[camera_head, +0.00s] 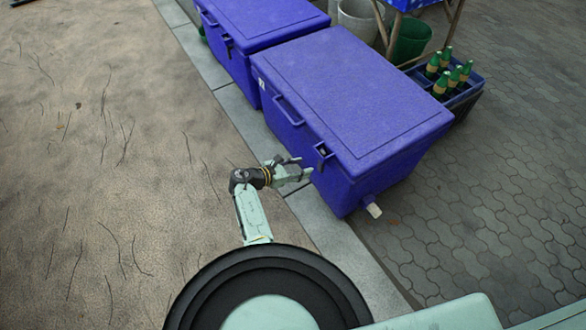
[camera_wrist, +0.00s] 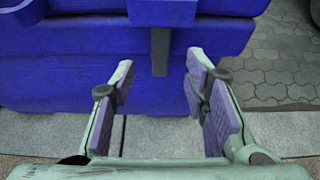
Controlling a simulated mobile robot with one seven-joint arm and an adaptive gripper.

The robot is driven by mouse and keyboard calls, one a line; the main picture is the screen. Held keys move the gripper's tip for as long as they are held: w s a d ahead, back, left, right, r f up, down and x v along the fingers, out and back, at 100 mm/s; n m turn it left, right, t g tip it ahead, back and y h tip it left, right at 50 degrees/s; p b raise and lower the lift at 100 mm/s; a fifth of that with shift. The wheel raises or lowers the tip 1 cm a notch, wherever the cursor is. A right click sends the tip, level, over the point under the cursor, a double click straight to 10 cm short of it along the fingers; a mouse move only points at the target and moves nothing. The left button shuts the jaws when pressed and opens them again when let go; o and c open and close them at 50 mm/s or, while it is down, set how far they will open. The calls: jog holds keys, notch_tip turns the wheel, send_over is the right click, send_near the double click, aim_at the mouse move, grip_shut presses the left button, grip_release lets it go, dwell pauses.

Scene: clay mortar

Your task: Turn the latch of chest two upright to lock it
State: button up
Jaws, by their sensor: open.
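The nearer blue chest (camera_head: 355,90) stands on the paving with its lid closed; I cannot read a number on it. Its dark latch (camera_head: 323,155) is on the front face near the right corner. In the head view my gripper (camera_head: 300,168) is just in front of the chest, near the latch.
A second blue chest (camera_head: 262,25) stands behind to the left. A crate (camera_head: 470,92) of green bottles, a green bucket (camera_head: 411,40) and a grey bucket (camera_head: 357,20) are beyond. A pale spout (camera_head: 374,211) sticks out low at the right corner. The ground at left is clear.

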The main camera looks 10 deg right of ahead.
jog(key=v, duration=0.3)
jog(key=shift+s+a+r, duration=0.15)
jog(key=shift+a, duration=0.1)
dwell(0.4)
